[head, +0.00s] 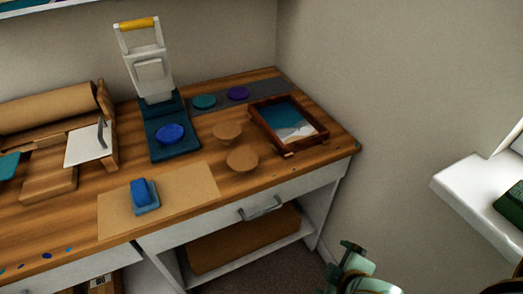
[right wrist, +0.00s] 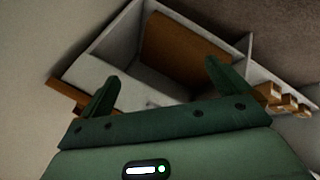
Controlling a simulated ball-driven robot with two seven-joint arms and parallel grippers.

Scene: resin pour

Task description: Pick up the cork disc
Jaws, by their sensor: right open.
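Two round tan discs that look like cork lie on the wooden worktop in the head view. I cannot tell for certain which one is the cork disc. My right gripper (right wrist: 162,82) is open and empty in the right wrist view, its two green fingers spread wide, facing the bench front. Green parts of my right arm show at the bottom of the head view, away from and below the worktop. My left gripper is not in view.
A wooden-framed tray (head: 317,136) with a blue and white picture stands right of the discs. A press (head: 166,128) with a blue piece stands left. A blue block (head: 142,194) rests on a tan mat (head: 190,190). A drawer handle (head: 262,209) sticks out in front.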

